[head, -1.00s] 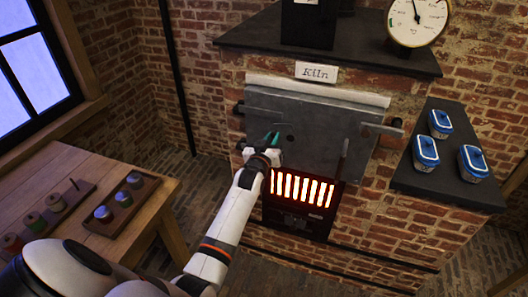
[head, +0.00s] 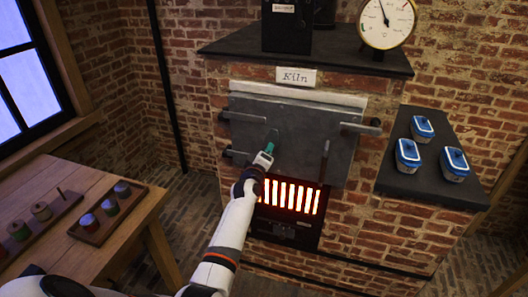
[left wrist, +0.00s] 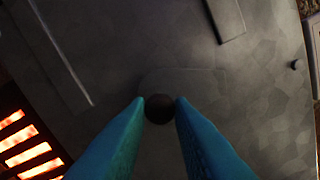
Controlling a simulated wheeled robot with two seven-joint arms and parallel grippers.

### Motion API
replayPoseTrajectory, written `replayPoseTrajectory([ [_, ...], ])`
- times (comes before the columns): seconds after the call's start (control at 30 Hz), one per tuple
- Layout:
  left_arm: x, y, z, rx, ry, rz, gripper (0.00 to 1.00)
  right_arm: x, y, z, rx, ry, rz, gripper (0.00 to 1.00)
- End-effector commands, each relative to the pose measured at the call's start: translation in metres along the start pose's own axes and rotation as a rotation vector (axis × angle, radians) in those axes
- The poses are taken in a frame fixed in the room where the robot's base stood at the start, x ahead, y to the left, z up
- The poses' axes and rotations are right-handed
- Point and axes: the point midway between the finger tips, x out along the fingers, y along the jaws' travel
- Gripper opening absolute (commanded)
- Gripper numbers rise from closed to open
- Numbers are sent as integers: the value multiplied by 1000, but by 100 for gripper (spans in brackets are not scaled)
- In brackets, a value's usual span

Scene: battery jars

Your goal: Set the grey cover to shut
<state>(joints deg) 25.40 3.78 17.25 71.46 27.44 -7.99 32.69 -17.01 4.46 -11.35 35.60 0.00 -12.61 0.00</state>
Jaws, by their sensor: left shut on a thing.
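The grey cover (head: 292,122) is a flat metal plate on the front of the brick kiln, below the "Kiln" label (head: 296,76). It hangs above the glowing grate (head: 290,196), which shows uncovered. My left gripper (head: 271,143) is at the lower left part of the cover. In the left wrist view, the teal fingers (left wrist: 159,105) are shut on a small dark round knob (left wrist: 159,112), in front of the cover's grey face (left wrist: 250,110). In the head view, the fingers largely hide this knob. My right gripper is in neither view.
Dark pegs or handles stick out beside the cover at left (head: 226,116) and right (head: 374,124). Blue-lidded jars (head: 408,154) stand on the dark ledge at right. A gauge (head: 387,22) sits on the kiln top. A wooden table (head: 120,218) with small jars is at left.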

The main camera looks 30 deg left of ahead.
Motion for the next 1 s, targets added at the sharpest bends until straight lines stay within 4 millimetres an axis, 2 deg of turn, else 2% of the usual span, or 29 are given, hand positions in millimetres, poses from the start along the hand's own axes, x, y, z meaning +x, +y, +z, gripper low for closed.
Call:
replayPoseTrajectory([
  [0.1, 0, -3, -4, -76, 0, -1, 0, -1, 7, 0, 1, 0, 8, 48],
  [0.4, 0, -6, -10, -187, 1, -2, 0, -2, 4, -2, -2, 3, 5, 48],
  [0.93, 0, -6, -11, -211, 1, -2, 0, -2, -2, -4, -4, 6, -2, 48],
  [0.97, 0, -6, -11, -211, 1, -2, 22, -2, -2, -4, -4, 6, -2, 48],
  [1.0, 0, -6, -11, -211, 1, -2, 29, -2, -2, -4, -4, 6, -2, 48],
])
